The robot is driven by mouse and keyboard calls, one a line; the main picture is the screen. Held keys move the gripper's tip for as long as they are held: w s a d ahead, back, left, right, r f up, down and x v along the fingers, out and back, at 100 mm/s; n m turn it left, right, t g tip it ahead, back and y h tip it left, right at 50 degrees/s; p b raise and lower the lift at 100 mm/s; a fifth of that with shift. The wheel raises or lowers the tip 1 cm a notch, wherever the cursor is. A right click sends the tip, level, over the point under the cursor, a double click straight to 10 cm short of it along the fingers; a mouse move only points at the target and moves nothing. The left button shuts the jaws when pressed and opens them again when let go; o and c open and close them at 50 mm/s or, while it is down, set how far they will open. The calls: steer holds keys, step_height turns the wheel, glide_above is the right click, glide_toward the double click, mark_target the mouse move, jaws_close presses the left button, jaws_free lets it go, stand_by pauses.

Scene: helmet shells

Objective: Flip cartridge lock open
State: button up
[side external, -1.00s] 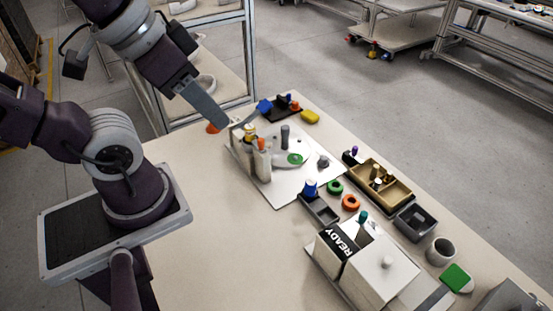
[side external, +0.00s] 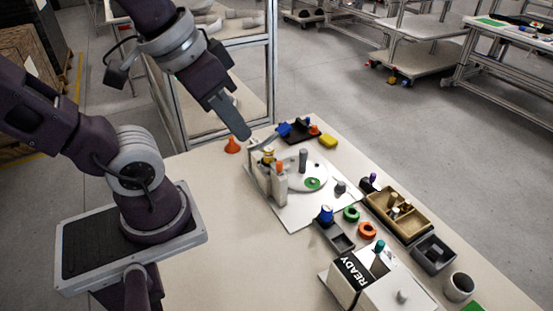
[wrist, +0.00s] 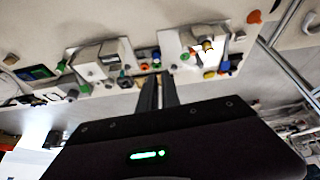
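The white fixture plate (side external: 290,217) lies on the table with a round white disc, a dark grey post (side external: 303,160) and a green ring (side external: 312,183) on it. An upright white block with an orange top (side external: 280,178) stands at its near left side. A thin grey lever-like piece (side external: 262,141) shows near a blue part (side external: 284,130) at the back; I cannot tell whether it is the cartridge lock. My gripper (side external: 244,134) is above and left of the fixture, apart from it. In the wrist view its fingers (wrist: 159,80) show a narrow gap with nothing between them.
An orange cone (side external: 232,146) stands left of the fixture. A black tray (side external: 300,135) and a yellow piece (side external: 328,141) lie behind it. The front left table is clear.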

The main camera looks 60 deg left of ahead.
steer(key=w+a+n+g, duration=0.1)
steer(key=w, duration=0.1)
steer(key=w+a+n, duration=0.1)
steer(key=w, duration=0.1)
steer(key=w+a+n+g, duration=0.1)
steer(key=shift+w+n+g, duration=0.3)
steer(key=shift+w+n, duration=0.1)
jaws_close()
steer(key=w+a+f+n+g+h, duration=0.2)
steer(key=w+a+f+n, duration=0.3)
steer(key=a, duration=0.2)
steer(key=w+a+f+n+g+h, duration=0.2)
steer(key=w+a+f+n, duration=0.2)
steer(key=a, duration=0.3)
steer(key=shift+w+a+f+n, duration=0.25)
steer(key=shift+w+f+n, duration=0.15)
steer(key=shift+w+f, duration=0.3)
steer(key=shift+s+f, duration=0.1)
steer(key=shift+f, duration=0.05)
steer(key=x, duration=1)
steer(key=shift+d, duration=0.15)
